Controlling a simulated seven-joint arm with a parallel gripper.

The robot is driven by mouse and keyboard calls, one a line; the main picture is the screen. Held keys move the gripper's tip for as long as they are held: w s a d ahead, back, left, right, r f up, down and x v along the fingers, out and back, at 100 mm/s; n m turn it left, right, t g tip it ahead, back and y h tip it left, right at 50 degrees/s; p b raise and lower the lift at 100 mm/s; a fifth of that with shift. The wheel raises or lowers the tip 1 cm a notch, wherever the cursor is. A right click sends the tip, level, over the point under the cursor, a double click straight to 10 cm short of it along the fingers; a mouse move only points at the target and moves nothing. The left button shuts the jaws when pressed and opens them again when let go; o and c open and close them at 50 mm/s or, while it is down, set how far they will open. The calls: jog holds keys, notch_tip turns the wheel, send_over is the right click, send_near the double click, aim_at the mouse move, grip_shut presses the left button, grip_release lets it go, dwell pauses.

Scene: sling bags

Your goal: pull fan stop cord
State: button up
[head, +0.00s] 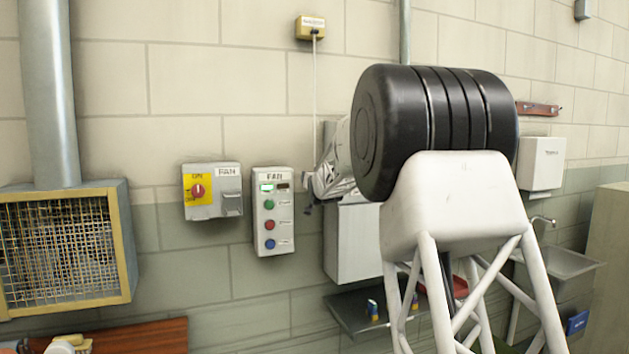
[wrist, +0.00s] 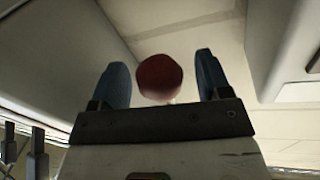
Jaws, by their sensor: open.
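The yellow pull-cord switch box (head: 311,28) is high on the wall. Its thin pale cord (head: 315,105) hangs straight down toward my gripper (head: 309,190), which is partly hidden behind my own arm. In the wrist view, a round dark red knob (wrist: 160,78) shows between the two blue fingers of my gripper (wrist: 168,78). The fingers are apart, with a gap on each side of the knob in the picture. I cannot tell how deep the knob sits between them. The cord's lower end is not clear in the head view.
A grey box with a red rotary switch on yellow (head: 198,190) and a FAN button panel (head: 271,212) are on the wall left of my gripper. A caged fan (head: 66,250) is further left. A sink (head: 560,265) and white dispenser (head: 541,163) are at right.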

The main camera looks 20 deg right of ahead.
jog(key=shift+w, duration=0.1)
jog(key=c, duration=1.3)
jog(key=shift+f, duration=2.4)
jog(key=o, duration=1.3)
jog(key=shift+r, duration=0.1)
jog(key=s+a, duration=0.1)
jog(key=s, duration=0.6)
jog(key=shift+s+a, duration=0.2)
jog(key=shift+s, duration=0.1)
jog(key=shift+s, duration=0.1)
